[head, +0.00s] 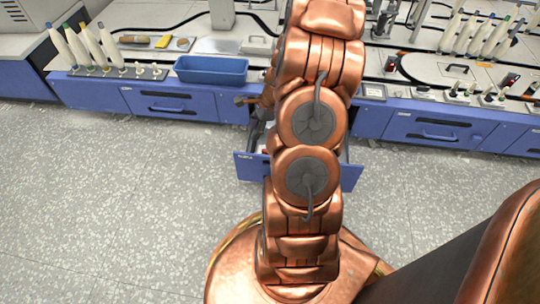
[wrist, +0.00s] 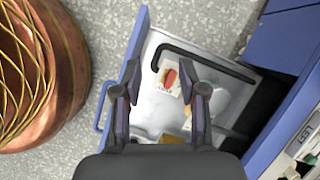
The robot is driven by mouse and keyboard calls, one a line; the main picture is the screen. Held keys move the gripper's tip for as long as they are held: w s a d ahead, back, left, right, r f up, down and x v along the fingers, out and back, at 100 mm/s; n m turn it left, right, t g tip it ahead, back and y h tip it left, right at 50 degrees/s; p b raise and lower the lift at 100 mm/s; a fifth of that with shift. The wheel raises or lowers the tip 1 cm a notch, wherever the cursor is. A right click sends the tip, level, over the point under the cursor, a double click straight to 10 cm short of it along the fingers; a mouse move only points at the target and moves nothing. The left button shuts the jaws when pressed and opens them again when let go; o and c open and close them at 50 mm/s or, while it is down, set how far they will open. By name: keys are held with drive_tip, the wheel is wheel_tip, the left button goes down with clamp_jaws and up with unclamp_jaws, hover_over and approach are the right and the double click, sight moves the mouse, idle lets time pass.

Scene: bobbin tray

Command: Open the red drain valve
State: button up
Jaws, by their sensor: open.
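My gripper (wrist: 160,92) is open, its two fingers apart over an open blue drawer with a pale inside (wrist: 150,115). A small red and cream item (wrist: 170,77) lies in the drawer, seen between the fingers; I cannot tell whether it is the valve or a printed card. No clear red drain valve shows in either view. In the head view my arm hides most of the open drawer (head: 248,167) and most of the gripper.
A black bent bar (wrist: 205,60) lies across the drawer near a pale rounded item (wrist: 218,97). On the bench stand a blue bin (head: 211,70), several bobbins at left and right, and a brush (head: 134,39). The speckled floor (head: 130,190) is clear at left.

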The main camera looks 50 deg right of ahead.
drive_tip(key=s+d+f+m+b, duration=0.3)
drive_tip(key=d+f+m, duration=0.2)
drive_tip(key=d+f, duration=0.4)
drive_tip(key=shift+t+h, duration=0.3)
drive_tip(key=shift+h, duration=0.1)
drive_tip(key=b+x, duration=0.1)
drive_tip(key=x, duration=0.2)
drive_tip(key=b+x, duration=0.1)
drive_tip(key=x, duration=0.2)
drive_tip(key=b+x, duration=0.1)
drive_tip(key=x, duration=0.2)
drive_tip(key=shift+s+a+f+b, duration=0.15)
drive_tip(key=shift+s+a+b, duration=0.05)
drive_tip(key=shift+a+b, duration=0.1)
